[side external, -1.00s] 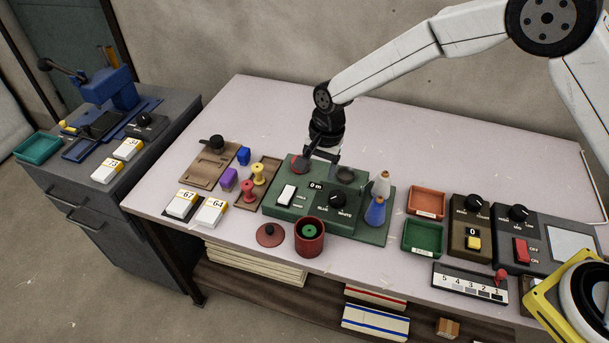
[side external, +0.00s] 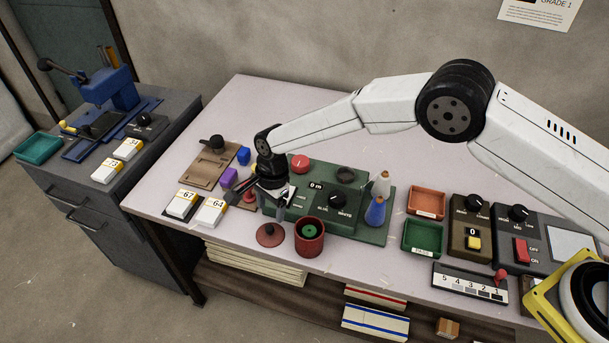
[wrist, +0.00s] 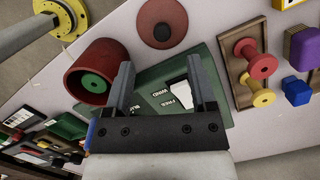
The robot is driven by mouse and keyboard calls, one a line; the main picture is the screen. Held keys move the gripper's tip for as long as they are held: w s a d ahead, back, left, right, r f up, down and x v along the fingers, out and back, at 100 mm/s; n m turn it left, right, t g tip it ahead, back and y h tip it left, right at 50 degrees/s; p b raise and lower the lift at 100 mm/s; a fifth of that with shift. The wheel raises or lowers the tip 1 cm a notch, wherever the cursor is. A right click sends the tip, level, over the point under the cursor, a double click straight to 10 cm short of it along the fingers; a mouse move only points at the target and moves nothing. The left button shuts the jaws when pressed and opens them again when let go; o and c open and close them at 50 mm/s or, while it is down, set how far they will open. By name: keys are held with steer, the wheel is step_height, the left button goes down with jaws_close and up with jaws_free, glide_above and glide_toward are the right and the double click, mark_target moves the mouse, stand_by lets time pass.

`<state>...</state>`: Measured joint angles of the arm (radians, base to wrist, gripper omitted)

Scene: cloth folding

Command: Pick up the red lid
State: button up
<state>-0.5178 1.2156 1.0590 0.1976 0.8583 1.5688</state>
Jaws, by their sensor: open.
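The red lid (side external: 270,235) is a flat round disc with a small dark knob. It lies on the table near its front edge, just left of a red round pot (side external: 309,238) with a green piece inside. My gripper (side external: 272,212) is open and empty, pointing down above and slightly behind the lid. In the wrist view the lid (wrist: 162,22) shows beyond the open fingertips (wrist: 160,68), at the top centre, and the pot (wrist: 97,78) is to the left.
A green control panel (side external: 375,229) stands behind the pot. White cards marked 67 (side external: 183,204) and 64 (side external: 212,210) lie left of the lid. A wooden board (wrist: 249,60) with red and yellow spools is close by. Bare table shows around the lid.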

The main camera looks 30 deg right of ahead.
mark_target(269, 227)
steer(key=shift+a+f, duration=0.1)
steer(key=shift+f, duration=0.8)
steer(key=shift+f, duration=0.1)
steer(key=shift+a+f, duration=0.2)
steer(key=shift+f, duration=1.05)
steer(key=shift+a+f, duration=0.15)
steer(key=shift+f, duration=1.05)
jaws_close()
